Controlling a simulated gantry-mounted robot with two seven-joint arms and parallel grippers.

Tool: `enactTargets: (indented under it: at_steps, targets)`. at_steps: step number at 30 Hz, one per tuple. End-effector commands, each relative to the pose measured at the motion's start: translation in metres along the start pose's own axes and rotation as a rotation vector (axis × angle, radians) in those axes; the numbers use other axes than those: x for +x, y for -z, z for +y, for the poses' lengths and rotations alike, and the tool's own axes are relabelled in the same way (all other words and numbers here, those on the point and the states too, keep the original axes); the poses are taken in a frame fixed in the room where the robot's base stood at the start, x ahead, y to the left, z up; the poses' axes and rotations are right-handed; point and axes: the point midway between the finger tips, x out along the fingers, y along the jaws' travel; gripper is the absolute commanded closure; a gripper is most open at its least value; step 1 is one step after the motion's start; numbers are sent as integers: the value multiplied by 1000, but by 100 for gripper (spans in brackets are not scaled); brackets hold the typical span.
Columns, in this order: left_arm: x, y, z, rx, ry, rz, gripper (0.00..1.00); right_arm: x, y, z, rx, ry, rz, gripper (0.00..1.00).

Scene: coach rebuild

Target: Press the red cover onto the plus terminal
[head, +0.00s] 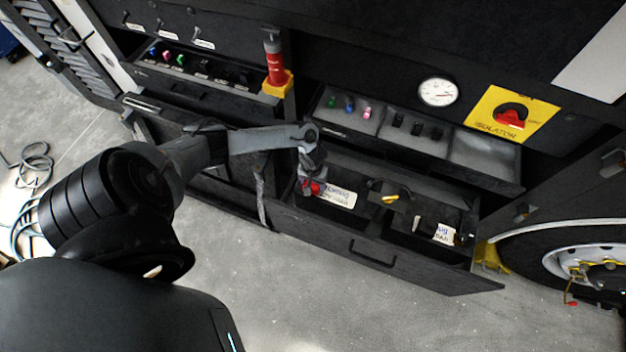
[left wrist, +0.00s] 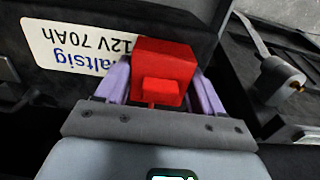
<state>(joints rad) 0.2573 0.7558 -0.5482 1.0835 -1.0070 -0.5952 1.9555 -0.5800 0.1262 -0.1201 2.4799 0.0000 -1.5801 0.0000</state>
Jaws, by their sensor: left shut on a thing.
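The red cover (head: 314,188) is between the fingers of my left gripper (head: 312,180), inside the open drawer at its left end. In the left wrist view the red cover (left wrist: 165,62) is a boxy cap with a small raised block, and the purple fingers of my left gripper (left wrist: 160,75) are shut on its sides. The dark battery (left wrist: 90,15) with a white label reading 12V 70Ah lies right beside and beneath it. The plus terminal is hidden, so I cannot tell whether the cover touches it. My right gripper is not in view.
The open drawer (head: 355,249) also holds a yellow-handled item (head: 390,199) and a white tag (head: 433,231). Above are a shelf tray (head: 480,155), a gauge (head: 438,92) and a yellow isolator plate (head: 513,113). A wheel (head: 590,262) stands at right. The floor in front is clear.

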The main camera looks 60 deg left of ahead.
Motion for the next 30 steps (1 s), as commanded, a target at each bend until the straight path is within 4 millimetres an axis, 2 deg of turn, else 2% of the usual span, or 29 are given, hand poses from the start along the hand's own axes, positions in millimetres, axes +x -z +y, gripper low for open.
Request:
enactTargets:
  at_steps: [3, 4, 9, 23, 30]
  targets:
    - [0, 0, 0, 0, 0, 0, 62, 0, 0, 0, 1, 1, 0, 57]
    - [0, 0, 0, 0, 0, 0, 29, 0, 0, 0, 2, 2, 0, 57]
    - [0, 0, 0, 0, 0, 0, 3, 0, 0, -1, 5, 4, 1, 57]
    - [0, 0, 0, 0, 0, 0, 0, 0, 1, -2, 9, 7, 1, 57]
    - [-7, 0, 0, 0, 0, 0, 0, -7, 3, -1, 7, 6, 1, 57]
